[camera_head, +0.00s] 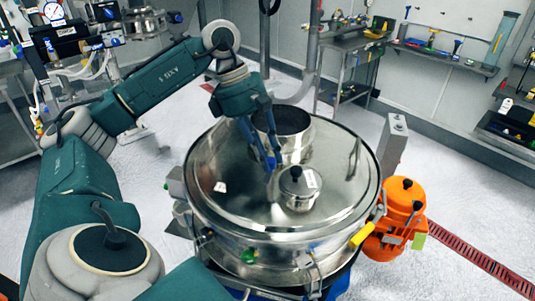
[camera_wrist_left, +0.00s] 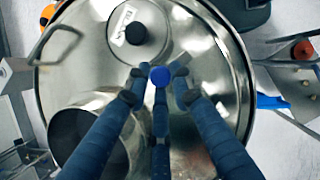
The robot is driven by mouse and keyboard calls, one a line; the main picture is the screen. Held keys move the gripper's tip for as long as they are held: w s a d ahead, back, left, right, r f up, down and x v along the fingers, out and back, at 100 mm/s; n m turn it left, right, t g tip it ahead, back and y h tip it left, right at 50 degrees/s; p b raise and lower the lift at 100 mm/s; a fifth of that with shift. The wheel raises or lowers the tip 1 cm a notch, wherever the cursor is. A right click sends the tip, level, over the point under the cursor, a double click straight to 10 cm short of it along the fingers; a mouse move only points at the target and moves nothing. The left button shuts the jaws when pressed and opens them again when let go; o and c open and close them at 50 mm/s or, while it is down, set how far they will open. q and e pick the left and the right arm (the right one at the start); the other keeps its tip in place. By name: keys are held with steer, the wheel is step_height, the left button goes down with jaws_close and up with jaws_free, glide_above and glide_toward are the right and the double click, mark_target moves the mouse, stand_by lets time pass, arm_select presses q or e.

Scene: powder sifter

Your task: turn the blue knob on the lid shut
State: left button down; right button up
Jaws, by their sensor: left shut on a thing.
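The blue knob (camera_wrist_left: 159,76) shows in the left wrist view as a small round blue cap on the shiny metal lid. My left gripper (camera_wrist_left: 158,88) has its dark blue fingers closed in around it. In the head view the left gripper (camera_head: 272,166) points down at the lid (camera_head: 228,205), between the tall open port and the small capped port; the knob cannot be told apart from the fingers there. The knob's turn angle cannot be read. My right gripper is in neither view.
The open steel port (camera_head: 293,148) stands close behind the gripper, and the small port with a black-knobbed cap (camera_head: 299,189) close in front. A wire handle (camera_head: 353,160) rises at the lid's right. An orange motor (camera_head: 403,204) stands beside the sifter.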

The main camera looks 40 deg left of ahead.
arm_select(q)
steer(key=shift+n+b, duration=0.4)
steer(key=shift+s+f+n+t+b, duration=0.1)
steer(key=shift+n+t+b, duration=0.6)
steer(key=shift+n, duration=0.5)
steer(key=shift+d+n+y+b, duration=0.1)
steer(key=shift+n+y+b, duration=0.35)
steer(key=shift+n, duration=0.45)
steer(key=n, duration=0.1)
steer(key=n+t+y, duration=0.1)
steer(key=shift+s+d+r+n, duration=0.1)
steer(key=shift+r+n, duration=0.1)
steer(key=shift+n, duration=0.1)
steer(key=shift+r+n+y, duration=0.1)
steer(key=shift+n+y, duration=0.15)
steer(key=shift+n, duration=0.75)
steer(key=n+y+p, duration=0.1)
steer(key=n, duration=0.1)
steer(key=shift+d+r+n+t, duration=0.1)
steer(key=shift+d+n+t, duration=0.05)
steer(key=shift+n+t, duration=0.2)
steer(key=n+y+p, duration=0.1)
steer(key=n, duration=0.2)
steer(key=shift+p, duration=0.3)
steer(key=shift+d+n+y+p, duration=0.1)
steer(key=shift+n+y+p, duration=0.4)
steer(key=shift+n, duration=0.65)
